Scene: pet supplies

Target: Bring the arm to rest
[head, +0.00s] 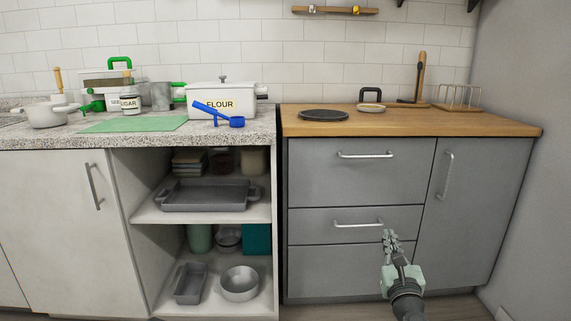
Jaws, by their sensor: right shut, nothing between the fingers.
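My right gripper (389,240) is low in the head view, right of centre. It is shut and empty, with its fingers pointing up and away. In the picture it overlaps the right end of the handle (355,225) on the middle grey drawer (315,220); I cannot tell whether it touches. The grey drawers look closed. My left gripper does not show.
A wooden top (440,120) bears a dark round plate (324,115) and a wire rack (458,98). A speckled counter (50,137) holds a white flour box (235,92), a blue scoop (236,122) and a green mat (130,125). Open shelves (150,214) hold pans.

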